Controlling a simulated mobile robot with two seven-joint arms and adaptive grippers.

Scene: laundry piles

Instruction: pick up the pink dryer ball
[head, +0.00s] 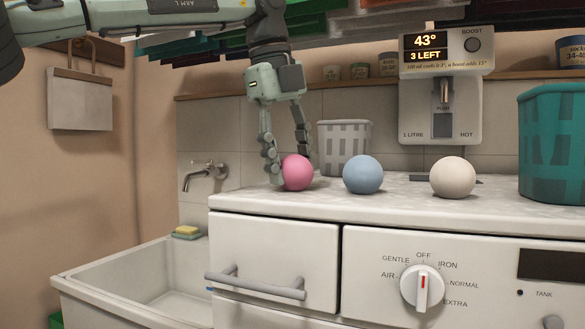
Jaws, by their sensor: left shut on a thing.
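The pink dryer ball (298,174) sits on the white countertop near its left end. My left gripper (286,160) reaches down from above with its fingers around the ball, one at its left side and one behind its upper right. It is shut on the pink ball. The ball appears to be at counter height; I cannot tell whether it is lifted. My right gripper is not in view.
A blue ball (363,174) and a cream ball (453,177) stand to the right on the countertop (400,205). A grey basket (343,147) is behind, a teal basket (552,150) at the right. A water dispenser (440,95) hangs on the wall. A sink (150,285) lies lower left.

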